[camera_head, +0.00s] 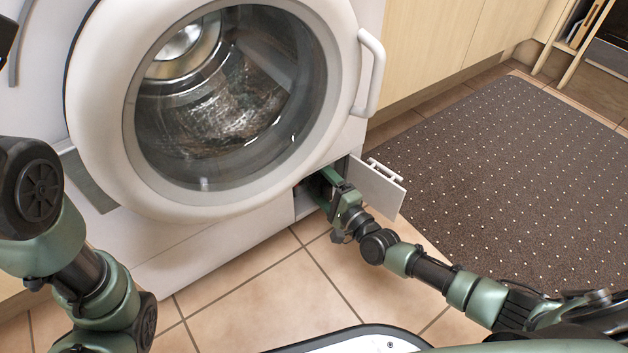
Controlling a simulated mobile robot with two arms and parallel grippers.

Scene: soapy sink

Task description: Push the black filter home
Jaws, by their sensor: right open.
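The filter opening (303,199) is a small recess low on the right of the white washing machine's front. Its white flap (377,188) stands open to the right. My right gripper (326,184) reaches into the opening with its jaws open. A dark shape shows by its fingertips, but the gripper and shade hide most of it. I cannot tell how far in the black filter sits or whether the gripper touches it.
The washing machine's round door (342,70) is shut, with water and laundry behind the glass. Its handle (371,73) juts out above the flap. A dark dotted mat (500,170) lies on the right. Tiled floor (270,290) in front is clear.

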